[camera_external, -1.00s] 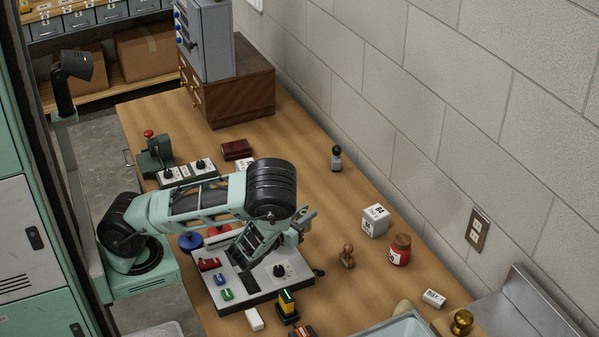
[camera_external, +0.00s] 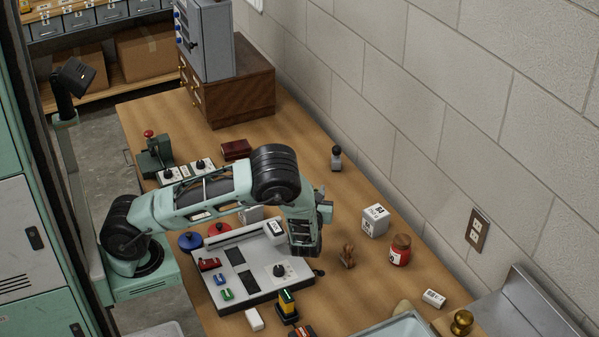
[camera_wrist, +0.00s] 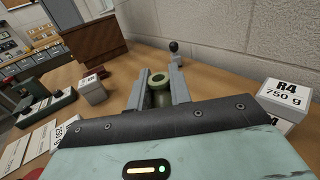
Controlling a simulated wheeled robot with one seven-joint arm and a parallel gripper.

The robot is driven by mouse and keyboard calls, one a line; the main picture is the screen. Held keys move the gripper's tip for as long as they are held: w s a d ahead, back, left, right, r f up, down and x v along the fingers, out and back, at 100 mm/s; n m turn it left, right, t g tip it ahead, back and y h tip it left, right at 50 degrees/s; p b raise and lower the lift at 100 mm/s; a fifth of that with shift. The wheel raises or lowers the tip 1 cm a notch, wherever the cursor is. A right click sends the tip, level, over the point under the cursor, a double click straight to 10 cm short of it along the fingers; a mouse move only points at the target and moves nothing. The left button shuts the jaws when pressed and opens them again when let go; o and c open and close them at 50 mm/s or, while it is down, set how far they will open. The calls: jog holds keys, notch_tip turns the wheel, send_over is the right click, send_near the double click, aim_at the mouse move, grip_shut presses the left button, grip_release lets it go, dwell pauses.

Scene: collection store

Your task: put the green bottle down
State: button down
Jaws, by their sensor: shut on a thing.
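The green bottle (camera_wrist: 160,98) stands between the two grey fingers of my gripper (camera_wrist: 158,76) in the wrist view. Its round open mouth and dull green neck show; its lower part is hidden behind the hand's dark edge. My gripper (camera_external: 325,211) is shut on it, over the wooden table (camera_external: 310,130), and reaches toward the wall. In the external view I cannot make out the bottle behind the hand. Whether its base touches the table cannot be told.
A white box marked R4 (camera_external: 375,220) and a red jar (camera_external: 400,250) stand to the right. A brown stamp (camera_external: 347,256) is close by. A small black-knobbed thing (camera_external: 336,158) stands near the wall. A grey control panel (camera_external: 265,265) lies in front. Bare table lies toward the wall.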

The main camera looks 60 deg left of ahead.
jog(key=shift+w+a+f+n+g+y+b, duration=0.25)
jog(key=shift+w+a+f+n+g+b, duration=0.2)
jog(key=shift+f+b, duration=0.7)
jog(key=shift+w+a+f+n+g+y+b, duration=0.3)
jog(key=shift+f+g+b, duration=0.3)
jog(key=shift+f, duration=1.05)
jog(key=shift+w+a+f+n+g+y+b, duration=0.25)
jog(key=shift+w+a+f+n+g+b, duration=0.15)
jog(key=shift+f+b, duration=0.75)
jog(key=shift+d+f, duration=0.15)
jog(key=shift+f, duration=0.7)
jog(key=c, duration=1.2)
grip_release()
